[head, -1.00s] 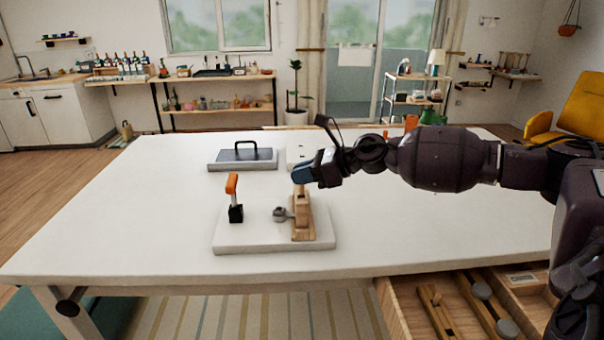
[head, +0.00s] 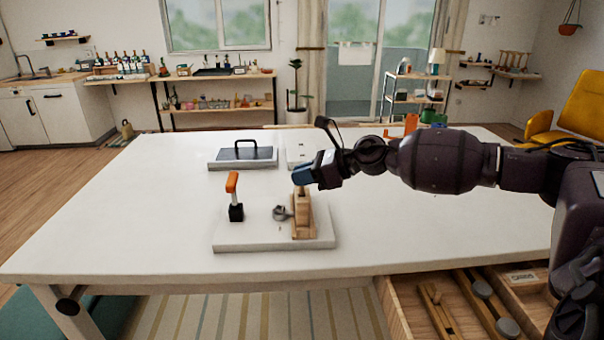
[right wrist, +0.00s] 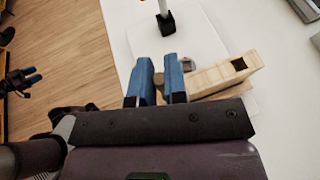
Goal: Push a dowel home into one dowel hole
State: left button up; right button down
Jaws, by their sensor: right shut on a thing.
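A light wooden block (head: 304,222) stands upright on a white board (head: 262,245). My right gripper (head: 301,176) is above its top, with its blue fingertips shut on a pale wooden dowel (head: 300,189). The dowel reaches down to the block's top; how deep it sits cannot be told. In the right wrist view, the two blue fingers (right wrist: 157,80) are beside the block (right wrist: 215,76), and a dark square opening shows in it. My left gripper (right wrist: 24,80) shows small at the left edge there, away from the block, its jaw gap unclear.
An orange-handled tool in a black base (head: 235,198) stands on the board, with a small grey round part (head: 281,213) beside the block. A grey tray with a black handle (head: 242,160) lies behind. An open drawer (head: 395,312) is at front right. The table's left is clear.

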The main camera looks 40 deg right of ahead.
pick_arm(q)
jog(key=shift+s+f+b, duration=0.3)
jog(key=shift+f+b, duration=0.1)
jog(key=shift+f, duration=0.25)
pick_arm(e)
jog(key=shift+f, duration=1.25)
jog(key=c, duration=1.1)
grip_release()
pick_arm(q)
jog(key=shift+w, duration=0.1)
pick_arm(e)
jog(key=shift+s+d+r, duration=0.2)
jog(key=shift+s+d, duration=0.15)
pick_arm(q)
jog(key=shift+s+a+r+p, duration=0.15)
jog(key=shift+s+r+p, duration=0.15)
jog(key=shift+r+p, duration=0.5)
pick_arm(e)
jog(key=v, duration=1)
pick_arm(q)
jog(key=shift+w+r, duration=0.15)
jog(key=shift+w, duration=0.25)
pick_arm(e)
jog(key=shift+w, duration=0.1)
